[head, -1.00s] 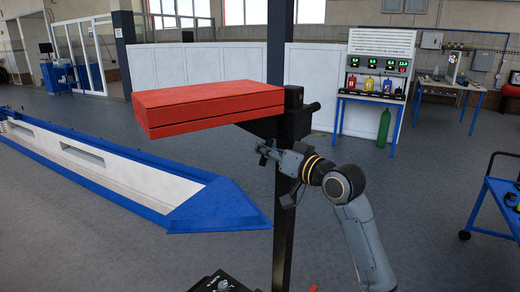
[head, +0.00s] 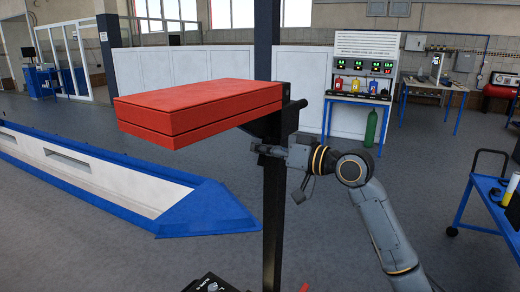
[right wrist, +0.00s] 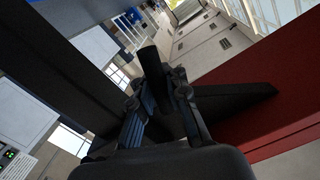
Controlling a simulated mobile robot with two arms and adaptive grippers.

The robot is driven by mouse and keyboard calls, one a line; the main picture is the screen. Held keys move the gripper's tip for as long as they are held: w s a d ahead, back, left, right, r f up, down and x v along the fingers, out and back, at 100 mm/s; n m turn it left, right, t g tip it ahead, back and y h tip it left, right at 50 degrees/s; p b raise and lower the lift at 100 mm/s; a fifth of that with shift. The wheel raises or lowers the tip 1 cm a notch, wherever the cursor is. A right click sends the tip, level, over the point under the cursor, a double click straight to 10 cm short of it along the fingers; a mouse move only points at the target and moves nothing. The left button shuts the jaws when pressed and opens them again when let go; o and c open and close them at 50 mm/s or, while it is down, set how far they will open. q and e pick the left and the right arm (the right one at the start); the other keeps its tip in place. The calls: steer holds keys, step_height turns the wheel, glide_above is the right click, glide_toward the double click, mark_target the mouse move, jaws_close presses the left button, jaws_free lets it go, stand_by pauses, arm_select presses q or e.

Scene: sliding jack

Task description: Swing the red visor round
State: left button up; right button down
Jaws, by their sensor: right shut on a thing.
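The red visor (head: 195,108) is a thick flat red slab, carried level at the top of a black upright post (head: 272,220). It reaches out to the left of the post in the head view. Its red side also shows at the right of the right wrist view (right wrist: 285,115). My right gripper (head: 268,151) is at the post just below the visor's right end. In the right wrist view its fingers (right wrist: 160,95) are shut around a dark round bar (right wrist: 152,62). Its fingertips are partly hard to tell from the dark bracket (right wrist: 240,97) behind. My left gripper is not in view.
A long blue and white lift platform (head: 120,185) lies on the floor to the left. A blue trolley (head: 490,205) stands at the right edge. A bench with coloured bottles (head: 357,97) stands at the back. Grey floor is open between them.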

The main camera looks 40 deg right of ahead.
steer(key=shift+f, duration=0.1)
steer(key=c, duration=1.3)
jaws_free()
steer(key=shift+s, duration=0.25)
steer(key=v, duration=1.2)
steer(key=shift+d, duration=0.1)
